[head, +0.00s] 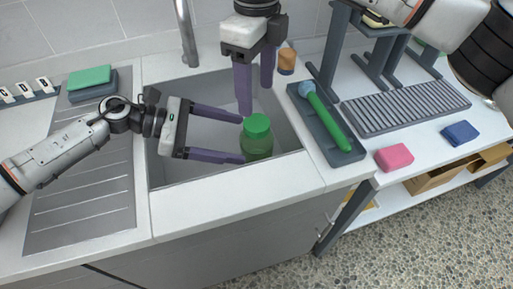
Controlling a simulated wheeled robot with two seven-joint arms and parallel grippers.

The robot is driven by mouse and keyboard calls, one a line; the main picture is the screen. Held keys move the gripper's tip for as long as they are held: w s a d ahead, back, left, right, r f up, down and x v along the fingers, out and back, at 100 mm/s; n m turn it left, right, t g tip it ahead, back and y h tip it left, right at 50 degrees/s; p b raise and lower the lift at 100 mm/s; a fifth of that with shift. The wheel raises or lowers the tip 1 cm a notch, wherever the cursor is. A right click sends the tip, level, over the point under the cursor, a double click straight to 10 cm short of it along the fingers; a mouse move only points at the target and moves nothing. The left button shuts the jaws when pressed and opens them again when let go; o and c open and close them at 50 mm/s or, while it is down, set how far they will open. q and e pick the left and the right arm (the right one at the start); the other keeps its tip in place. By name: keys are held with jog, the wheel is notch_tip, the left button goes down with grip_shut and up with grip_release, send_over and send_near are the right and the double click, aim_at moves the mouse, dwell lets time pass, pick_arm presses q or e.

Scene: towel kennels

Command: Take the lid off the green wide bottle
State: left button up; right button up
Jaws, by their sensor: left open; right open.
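The green wide bottle (257,148) stands upright in the sink at the front right, with its green lid (257,125) on top. My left gripper (243,138) comes in from the left, open, its two purple fingers pointing right toward the bottle. One finger reaches near the lid and the other near the bottle's body; I cannot tell whether they touch it. My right gripper (255,100) points down from above, open, its fingers above and behind the lid. Its left fingertip is close to the lid.
The grey sink (185,170) surrounds the bottle, with a faucet (188,40) behind. A dark tray (348,152) with a green-handled brush (328,118) lies right. A ribbed rack (405,108), pink sponge (394,157), blue cloth (460,132) and orange-brown jar (287,62) are also right. Sponges (90,78) lie left.

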aim_at(247, 140)
pick_arm(q)
jog(key=shift+x, duration=2.2)
grip_shut()
pick_arm(e)
jog(key=m, duration=1.2)
jog(key=shift+m, duration=0.3)
jog(key=m, duration=0.6)
jog(key=shift+m, duration=0.3)
jog(key=m, duration=0.7)
jog(key=shift+f+m, duration=0.4)
jog(key=shift+f, duration=3.65)
